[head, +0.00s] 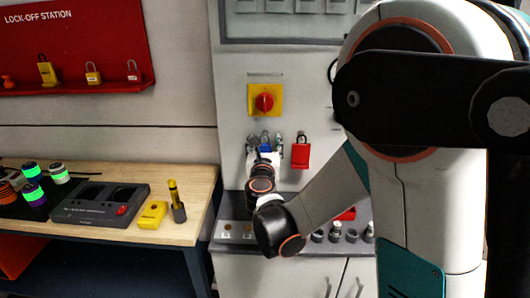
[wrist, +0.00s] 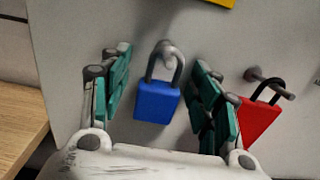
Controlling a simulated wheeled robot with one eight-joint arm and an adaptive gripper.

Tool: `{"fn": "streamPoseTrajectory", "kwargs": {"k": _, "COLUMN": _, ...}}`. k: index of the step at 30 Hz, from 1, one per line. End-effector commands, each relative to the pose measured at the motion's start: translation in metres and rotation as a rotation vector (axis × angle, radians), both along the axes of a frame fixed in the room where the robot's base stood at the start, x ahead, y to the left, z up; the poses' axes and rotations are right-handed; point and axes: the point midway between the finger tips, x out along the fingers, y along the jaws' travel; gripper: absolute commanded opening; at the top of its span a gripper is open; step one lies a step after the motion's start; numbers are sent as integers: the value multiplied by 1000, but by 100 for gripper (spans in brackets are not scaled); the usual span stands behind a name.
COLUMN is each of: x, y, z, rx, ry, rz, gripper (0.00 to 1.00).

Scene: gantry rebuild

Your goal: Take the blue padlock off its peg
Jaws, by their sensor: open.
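The blue padlock (wrist: 156,102) hangs by its grey shackle from a peg (wrist: 169,58) on the pale cabinet front. In the wrist view my gripper (wrist: 163,85) is open, with one green-padded finger on each side of the padlock. Gaps show between the pads and the padlock. In the head view the blue padlock (head: 265,148) is small and partly hidden by my gripper (head: 265,155), which is at the cabinet panel.
A red padlock (wrist: 258,117) hangs on a peg just right of my gripper. A yellow switch plate with a red knob (head: 264,101) is above. A wooden bench (head: 140,231) with tools stands left. A red lock-off board (head: 100,40) hangs on the wall.

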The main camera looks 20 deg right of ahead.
Motion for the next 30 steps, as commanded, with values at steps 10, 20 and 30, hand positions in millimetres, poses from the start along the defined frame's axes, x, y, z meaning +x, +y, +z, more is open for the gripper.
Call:
{"fn": "streamPoseTrajectory", "kwargs": {"k": 10, "x": 0, "y": 0, "z": 0, "rx": 0, "ry": 0, "rz": 0, "gripper": 7}}
{"fn": "streamPoseTrajectory", "kwargs": {"k": 20, "x": 0, "y": 0, "z": 0, "rx": 0, "ry": 0, "rz": 0, "gripper": 6}}
{"fn": "streamPoseTrajectory", "kwargs": {"k": 30, "x": 2, "y": 1, "z": 8, "rx": 0, "ry": 0, "rz": 0, "gripper": 6}}
